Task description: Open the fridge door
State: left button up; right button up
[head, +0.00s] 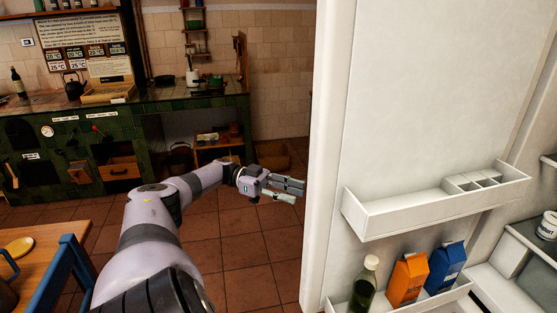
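The white fridge door (420,110) stands open on the right, with its inner side and door shelves facing me. Its tall edge runs down the picture just right of the middle. My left gripper (290,188) is at the end of my outstretched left arm, just left of that edge in the picture. Its fingers point right towards the door edge; I cannot tell if they touch it or how far apart they are. I see nothing held in them. The door's handle and outer side are hidden. My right gripper is out of view.
The upper door shelf (395,222) holds a white egg tray; below are a dark bottle (362,285), an orange carton (408,278) and a blue carton (445,267). Fridge shelves show at far right. A wooden table (30,262) and blue chair (68,275) stand at lower left. Tiled floor lies between.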

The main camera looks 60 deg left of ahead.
pick_arm(q)
jog(key=shift+v, duration=1.95)
jog(key=shift+a, duration=0.1)
jog(key=shift+f, duration=0.1)
